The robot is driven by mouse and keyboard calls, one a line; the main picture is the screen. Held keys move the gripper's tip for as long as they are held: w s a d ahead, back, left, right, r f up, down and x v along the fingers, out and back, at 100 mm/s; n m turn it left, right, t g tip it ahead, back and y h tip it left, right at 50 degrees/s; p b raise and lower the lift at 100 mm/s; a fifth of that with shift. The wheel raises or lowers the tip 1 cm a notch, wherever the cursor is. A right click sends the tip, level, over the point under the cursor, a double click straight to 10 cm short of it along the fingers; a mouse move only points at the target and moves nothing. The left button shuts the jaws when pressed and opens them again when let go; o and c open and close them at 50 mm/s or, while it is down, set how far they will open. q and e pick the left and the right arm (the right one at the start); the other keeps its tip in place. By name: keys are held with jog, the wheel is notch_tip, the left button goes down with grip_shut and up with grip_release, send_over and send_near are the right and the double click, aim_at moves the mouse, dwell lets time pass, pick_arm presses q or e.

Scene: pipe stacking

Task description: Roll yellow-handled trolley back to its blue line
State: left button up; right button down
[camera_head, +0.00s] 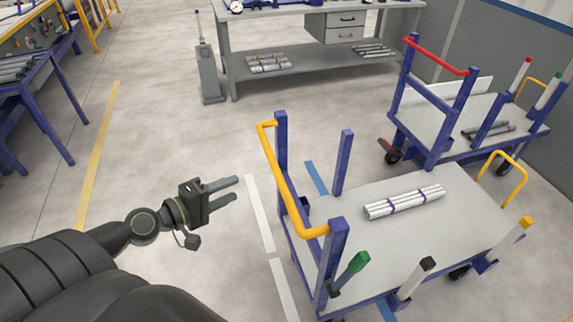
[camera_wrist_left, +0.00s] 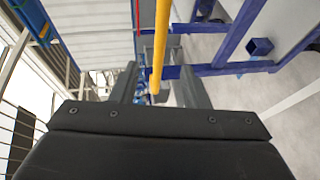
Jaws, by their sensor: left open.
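The yellow-handled trolley (camera_head: 450,217) has a grey deck, blue posts and a yellow handle (camera_head: 287,190) at its left end. A blue line (camera_head: 316,178) shows on the floor by its left part, partly hidden beneath it. A bundle of white pipes with purple bands (camera_head: 404,202) lies on the deck. My left gripper (camera_head: 236,188) is open and empty, a short way left of the handle. In the left wrist view, the yellow handle (camera_wrist_left: 161,45) stands in line with the gap between the open fingers (camera_wrist_left: 158,88). My right gripper is not in view.
A red-handled trolley (camera_head: 465,112) stands behind at the right. A workbench (camera_head: 310,65) is at the back, with a grey stand (camera_head: 208,75) beside it. White floor strips (camera_head: 261,215) run left of the trolley. The floor at left is clear up to a yellow line (camera_head: 98,155).

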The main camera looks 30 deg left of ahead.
pick_arm(q)
jog(key=p+x, duration=0.7)
jog(key=x, duration=0.9)
jog(key=shift+w+d+f+p, duration=0.15)
jog(key=shift+w+p, duration=0.15)
jog(key=shift+w, duration=0.1)
grip_shut()
